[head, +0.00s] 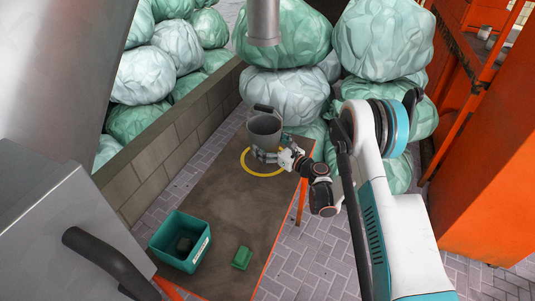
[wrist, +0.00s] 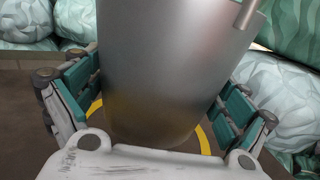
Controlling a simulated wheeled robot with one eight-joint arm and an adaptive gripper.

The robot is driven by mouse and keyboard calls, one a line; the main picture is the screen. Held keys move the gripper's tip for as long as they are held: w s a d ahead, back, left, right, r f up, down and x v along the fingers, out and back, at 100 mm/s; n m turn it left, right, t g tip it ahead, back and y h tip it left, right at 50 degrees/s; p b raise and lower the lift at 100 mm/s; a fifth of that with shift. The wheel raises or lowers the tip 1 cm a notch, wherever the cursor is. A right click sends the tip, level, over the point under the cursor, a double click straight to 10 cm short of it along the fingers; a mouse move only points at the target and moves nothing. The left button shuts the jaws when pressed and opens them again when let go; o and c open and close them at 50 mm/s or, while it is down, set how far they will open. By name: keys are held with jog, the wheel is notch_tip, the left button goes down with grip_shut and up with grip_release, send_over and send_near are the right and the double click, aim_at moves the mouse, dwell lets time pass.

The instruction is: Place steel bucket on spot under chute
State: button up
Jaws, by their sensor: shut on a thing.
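The steel bucket (head: 264,132) is a grey metal pail with a dark handle, upright at the far end of the brown table in the head view. My gripper (head: 268,156) is shut on its side, coming from the right. In the wrist view the bucket (wrist: 165,65) fills the middle, with a gripper finger pad on each side. A yellow ring (head: 247,168) marks the spot on the table, and the bucket is over or within it. I cannot tell whether its base touches the table. The grey chute pipe (head: 264,22) hangs above the bucket.
A green bin (head: 181,241) with a dark thing inside and a small green block (head: 242,257) are on the table's near part. A block wall (head: 165,155) runs along the left. Bulging wrapped bales (head: 285,95) stand behind. An orange machine (head: 490,150) is at right.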

notch_tip(320, 180, down, 4)
jog(key=shift+f+b, duration=0.15)
jog(key=shift+b, duration=0.6)
jog(key=o, duration=0.9)
